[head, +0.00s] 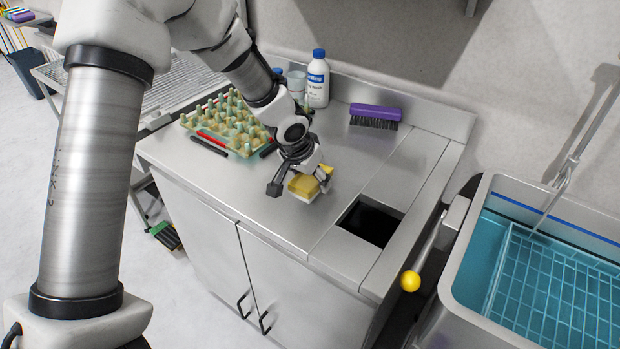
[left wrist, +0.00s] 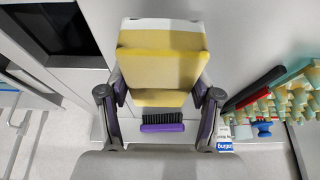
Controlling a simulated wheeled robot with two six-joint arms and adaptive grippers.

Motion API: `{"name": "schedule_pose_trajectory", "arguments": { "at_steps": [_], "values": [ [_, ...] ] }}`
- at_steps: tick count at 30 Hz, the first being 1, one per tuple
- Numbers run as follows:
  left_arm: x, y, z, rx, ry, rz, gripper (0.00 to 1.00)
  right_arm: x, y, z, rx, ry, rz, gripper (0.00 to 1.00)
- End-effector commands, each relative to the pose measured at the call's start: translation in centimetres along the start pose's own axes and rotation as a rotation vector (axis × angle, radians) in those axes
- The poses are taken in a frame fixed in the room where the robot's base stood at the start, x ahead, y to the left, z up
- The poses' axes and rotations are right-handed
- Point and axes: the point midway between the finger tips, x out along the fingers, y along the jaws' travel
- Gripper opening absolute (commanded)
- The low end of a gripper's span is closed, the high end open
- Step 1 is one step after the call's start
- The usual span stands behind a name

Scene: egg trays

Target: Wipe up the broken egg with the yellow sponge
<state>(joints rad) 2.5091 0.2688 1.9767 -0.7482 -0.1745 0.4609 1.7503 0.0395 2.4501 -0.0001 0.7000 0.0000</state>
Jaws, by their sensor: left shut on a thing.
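My left gripper (head: 299,184) is shut on the yellow sponge (head: 304,188) over the front middle of the steel counter (head: 240,198). In the left wrist view the sponge (left wrist: 160,68) sits between the two fingers, with a yellow layer and a paler edge showing. I cannot tell whether its underside touches the counter. I see no broken egg in either view; it may be hidden under the sponge or the gripper. My right gripper is not in view.
A tray of eggs (head: 186,121) stands at the counter's left. A white bottle (head: 317,88) and a purple brush (head: 375,112) are at the back. A dark square opening (head: 371,222) lies right of the sponge. A blue sink basin (head: 535,275) is at far right.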

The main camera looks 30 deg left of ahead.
Motion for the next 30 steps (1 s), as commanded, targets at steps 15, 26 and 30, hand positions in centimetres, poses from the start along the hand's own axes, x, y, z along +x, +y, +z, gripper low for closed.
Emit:
{"name": "schedule_pose_trajectory", "arguments": {
  "at_steps": [15, 26, 30],
  "values": [
    [-3.4, 0.2, -1.8, -0.003, 0.001, -0.001, 0.31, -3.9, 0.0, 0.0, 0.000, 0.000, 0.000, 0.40],
    [-3.3, 0.2, -1.8, -0.003, 0.001, -0.001, 0.31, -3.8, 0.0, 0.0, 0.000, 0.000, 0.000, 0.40],
    [-3.3, 0.2, -1.8, -0.003, 0.001, -0.001, 0.31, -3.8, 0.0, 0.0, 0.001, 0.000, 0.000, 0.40]
  ]
}}
